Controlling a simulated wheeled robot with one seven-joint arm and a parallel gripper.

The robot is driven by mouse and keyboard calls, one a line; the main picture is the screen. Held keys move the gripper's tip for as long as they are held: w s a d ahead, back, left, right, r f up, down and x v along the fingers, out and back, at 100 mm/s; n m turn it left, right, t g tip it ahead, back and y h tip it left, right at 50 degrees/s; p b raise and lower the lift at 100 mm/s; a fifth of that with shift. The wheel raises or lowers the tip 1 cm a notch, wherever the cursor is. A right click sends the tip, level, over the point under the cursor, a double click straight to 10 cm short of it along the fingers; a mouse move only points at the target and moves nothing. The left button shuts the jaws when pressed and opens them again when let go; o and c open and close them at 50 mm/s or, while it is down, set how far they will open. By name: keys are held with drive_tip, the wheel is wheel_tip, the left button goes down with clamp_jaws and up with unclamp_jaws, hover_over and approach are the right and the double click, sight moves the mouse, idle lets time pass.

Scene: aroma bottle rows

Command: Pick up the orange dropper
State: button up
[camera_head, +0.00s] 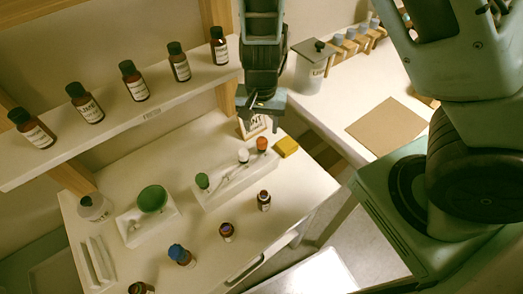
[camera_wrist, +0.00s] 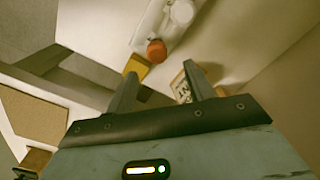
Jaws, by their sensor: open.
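The orange dropper (camera_head: 262,144) stands at the right end of a white holder (camera_head: 208,199) on the white table, beside a white dropper (camera_head: 243,156) and a green dropper (camera_head: 202,181). In the wrist view the orange dropper's cap (camera_wrist: 156,50) shows beyond my fingertips, a little left of the gap between them. My gripper (camera_head: 262,112) hangs behind the holder, above the back of the table, near a small framed sign (camera_head: 253,127). In the wrist view my gripper (camera_wrist: 163,78) has its two fingers apart with nothing between them.
A yellow block (camera_head: 286,147) lies right of the orange dropper. A shelf (camera_head: 153,114) with several brown bottles runs along the wall. A second table (camera_head: 345,85) is at the right.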

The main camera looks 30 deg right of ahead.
sight(262, 140)
wheel_tip(262, 140, down, 3)
drive_tip(key=shift+r, duration=0.15)
drive_tip(key=f, duration=0.2)
drive_tip(key=s+f+b, duration=0.1)
drive_tip(key=f, duration=0.1)
drive_tip(key=shift+a+f, duration=0.1)
drive_tip(key=shift+w+f, duration=0.1)
drive_tip(key=shift+f, duration=0.4)
drive_tip(key=c, duration=0.7)
